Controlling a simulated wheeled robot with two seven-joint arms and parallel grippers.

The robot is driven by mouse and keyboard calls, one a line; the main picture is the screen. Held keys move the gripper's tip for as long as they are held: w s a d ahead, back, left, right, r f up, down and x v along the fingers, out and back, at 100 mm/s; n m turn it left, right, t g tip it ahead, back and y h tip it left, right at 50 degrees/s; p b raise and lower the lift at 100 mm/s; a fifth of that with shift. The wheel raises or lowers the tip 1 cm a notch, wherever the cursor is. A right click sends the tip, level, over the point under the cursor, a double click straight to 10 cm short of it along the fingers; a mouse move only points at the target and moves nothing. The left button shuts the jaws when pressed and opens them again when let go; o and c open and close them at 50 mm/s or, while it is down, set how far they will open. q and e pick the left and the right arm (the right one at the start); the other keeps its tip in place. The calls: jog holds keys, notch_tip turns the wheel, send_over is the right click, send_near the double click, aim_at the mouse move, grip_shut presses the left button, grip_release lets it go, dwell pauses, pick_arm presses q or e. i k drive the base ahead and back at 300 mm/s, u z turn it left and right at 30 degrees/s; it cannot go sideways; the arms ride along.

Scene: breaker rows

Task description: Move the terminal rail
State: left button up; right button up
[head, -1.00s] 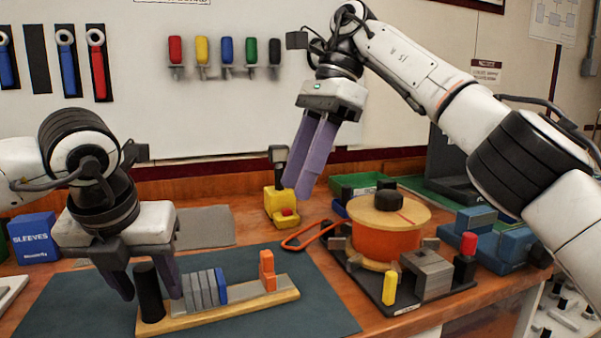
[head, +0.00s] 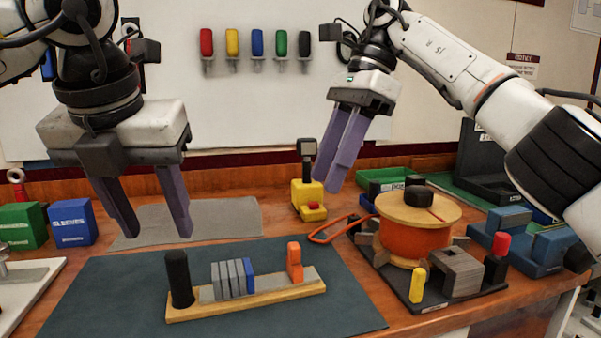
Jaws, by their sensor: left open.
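The terminal rail (head: 275,299) lies on the dark mat (head: 110,305). It is a long wooden base with a grey strip on top. A black upright cylinder (head: 179,279) stands at its left end. Several grey blocks and one blue block (head: 249,277) stand side by side near its middle, and an orange piece (head: 294,261) stands near its right end. My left gripper (head: 160,232) is open and empty, above and to the left of the black cylinder, apart from it. My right gripper (head: 329,184) is raised over the back of the bench, fingers close together; a gap between them is hard to judge.
An orange spool (head: 414,242) on a dark stand is at the right, with a yellow peg (head: 418,284) and grey block in front. Green (head: 22,226) and blue (head: 73,222) boxes stand at the left. A yellow device (head: 308,198) stands behind the mat.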

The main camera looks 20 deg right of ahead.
aim_at(239, 289)
jog(key=k, duration=1.5)
